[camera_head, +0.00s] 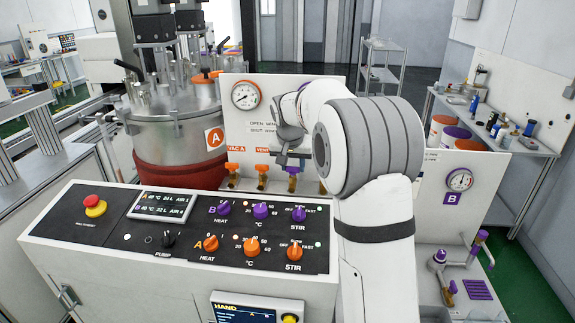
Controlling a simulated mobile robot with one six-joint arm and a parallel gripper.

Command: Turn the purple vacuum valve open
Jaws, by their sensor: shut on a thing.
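My gripper (291,158) is at the white valve panel (237,127), right of two orange-handled valves. It is shut on the handle of the purple valve (293,170), which stands at the end of that row. Only a little purple shows below the fingers, above a brass body. Most of the handle is hidden by my gripper, so I cannot tell its angle. Its label is also hidden.
The orange valves (262,169) stand close to the left of my gripper. A control console (180,230) with knobs fills the front. A steel vessel A (168,135) stands at left. Panel B with a gauge (459,180) and purple pipework (440,257) is at right.

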